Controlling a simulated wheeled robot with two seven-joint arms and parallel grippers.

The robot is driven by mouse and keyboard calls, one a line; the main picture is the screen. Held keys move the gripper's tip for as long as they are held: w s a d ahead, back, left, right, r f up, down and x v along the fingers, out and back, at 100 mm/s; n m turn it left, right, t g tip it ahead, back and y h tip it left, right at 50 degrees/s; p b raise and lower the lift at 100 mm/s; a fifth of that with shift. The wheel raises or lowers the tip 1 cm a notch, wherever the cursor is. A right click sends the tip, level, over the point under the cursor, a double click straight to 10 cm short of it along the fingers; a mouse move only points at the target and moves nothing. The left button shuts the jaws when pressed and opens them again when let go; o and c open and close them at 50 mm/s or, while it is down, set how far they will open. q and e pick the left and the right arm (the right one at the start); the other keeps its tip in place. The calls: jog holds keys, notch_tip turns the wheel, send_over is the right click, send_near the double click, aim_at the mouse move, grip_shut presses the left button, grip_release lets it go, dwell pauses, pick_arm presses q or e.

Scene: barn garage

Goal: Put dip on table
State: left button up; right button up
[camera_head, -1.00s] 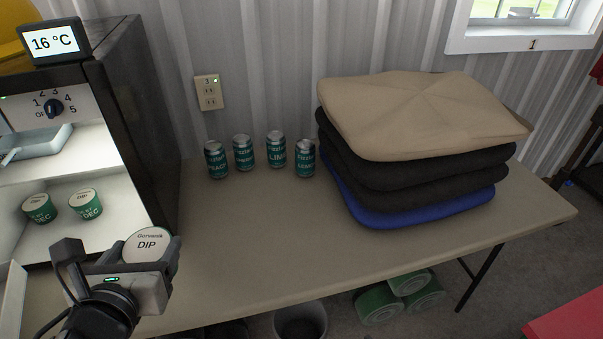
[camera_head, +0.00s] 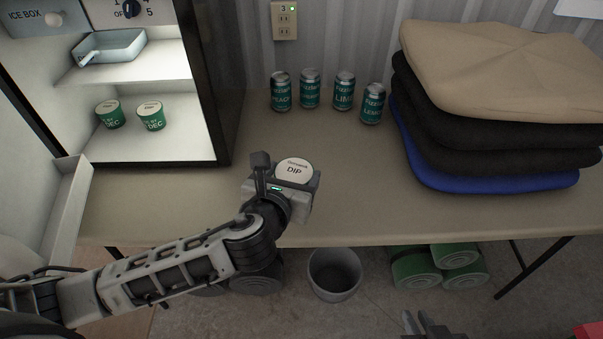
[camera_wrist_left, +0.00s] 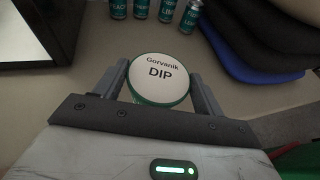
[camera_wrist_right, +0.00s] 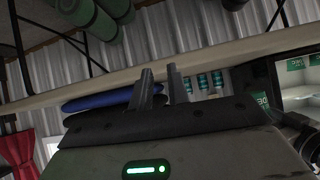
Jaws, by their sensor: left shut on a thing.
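The dip tub (camera_head: 294,170), with a white lid reading "DIP" and a green side, is held between the fingers of my left gripper (camera_head: 288,180). It also shows in the left wrist view (camera_wrist_left: 160,80), with a finger on each side. The tub is over the front part of the beige table (camera_head: 330,215); I cannot tell whether it touches the top. My right gripper (camera_head: 425,325) shows only at the bottom edge of the head view. In the right wrist view its fingers (camera_wrist_right: 160,85) are close together with a narrow gap and nothing between them.
Several drink cans (camera_head: 310,90) stand at the back of the table. Stacked cushions (camera_head: 500,75) fill the right side. The open fridge (camera_head: 225,90) at left holds two green tubs (camera_head: 150,117) and a tray (camera_head: 110,47). A bin (camera_head: 335,275) stands below the table's front edge.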

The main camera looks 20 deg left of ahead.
aim_at(293, 167)
pick_arm(q)
jog(key=w, duration=0.1)
jog(key=w+f, duration=0.1)
jog(key=w, duration=0.1)
jog(key=w+a+f, duration=0.1)
jog(key=shift+w+f, duration=0.15)
jog(key=shift+w, duration=0.05)
jog(key=shift+w+a+f+b, duration=0.15)
jog(key=shift+w+f+b, duration=0.45)
jog(key=shift+f, duration=0.8)
jog(key=shift+w+a+f+b, duration=0.25)
jog(key=shift+w+f, duration=0.55)
jog(key=shift+f, duration=0.6)
jog(key=shift+w+a+f+b, duration=0.1)
jog(key=shift+w+f+b, duration=0.5)
jog(key=shift+f, duration=0.8)
jog(key=o, duration=1.1)
jog(key=shift+f, duration=0.15)
